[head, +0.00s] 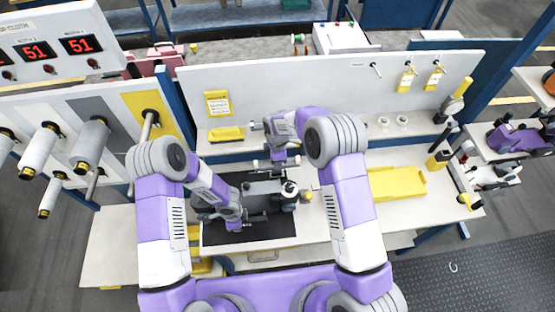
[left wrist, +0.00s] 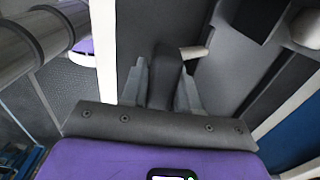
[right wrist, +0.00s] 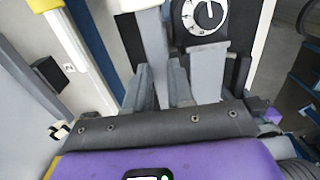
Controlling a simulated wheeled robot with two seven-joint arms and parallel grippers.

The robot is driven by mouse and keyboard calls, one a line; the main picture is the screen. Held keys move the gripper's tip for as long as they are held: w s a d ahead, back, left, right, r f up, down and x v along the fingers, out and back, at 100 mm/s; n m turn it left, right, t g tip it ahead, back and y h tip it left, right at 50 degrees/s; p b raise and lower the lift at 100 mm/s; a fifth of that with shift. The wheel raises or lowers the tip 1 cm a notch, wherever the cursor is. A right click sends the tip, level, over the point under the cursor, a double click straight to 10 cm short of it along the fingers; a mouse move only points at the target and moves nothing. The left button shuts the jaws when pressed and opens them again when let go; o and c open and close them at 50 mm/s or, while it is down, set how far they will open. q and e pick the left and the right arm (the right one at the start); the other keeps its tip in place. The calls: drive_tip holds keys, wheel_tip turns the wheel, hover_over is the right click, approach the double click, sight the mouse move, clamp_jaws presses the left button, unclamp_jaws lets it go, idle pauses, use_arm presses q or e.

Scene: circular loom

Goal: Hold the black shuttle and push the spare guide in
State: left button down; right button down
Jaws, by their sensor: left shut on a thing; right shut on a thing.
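The black shuttle (head: 262,201) lies on a black mat on the workbench, partly hidden by my left arm. My left gripper (head: 242,221) is at its near side. In the left wrist view the fingers (left wrist: 162,85) are shut on a dark block (left wrist: 165,75), apparently part of the shuttle. My right gripper (head: 278,163) is over the far side of the shuttle, pointing down. In the right wrist view its fingers (right wrist: 160,85) are shut on a pale grey upright piece (right wrist: 154,50), apparently the spare guide. A black part with a white dial (right wrist: 201,14) is just beyond it. Whether the guide is seated cannot be told.
The black mat (head: 220,236) lies on the white bench. A yellow tray (head: 398,183) sits to the right, and a small yellow box (head: 226,134) stands behind. A white back panel (head: 300,88) bounds the bench. Bobbins (head: 90,140) hang on a rack at left.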

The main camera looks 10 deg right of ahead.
drive_tip(key=shift+f, duration=0.25)
drive_tip(key=shift+f, duration=0.75)
drive_tip(key=shift+f, duration=0.15)
drive_tip(key=shift+f, duration=1.25)
drive_tip(key=c, duration=0.9)
unclamp_jaws()
drive_tip(key=shift+f, duration=0.1)
wheel_tip(320, 180, up, 12)
drive_tip(key=shift+r, duration=0.1)
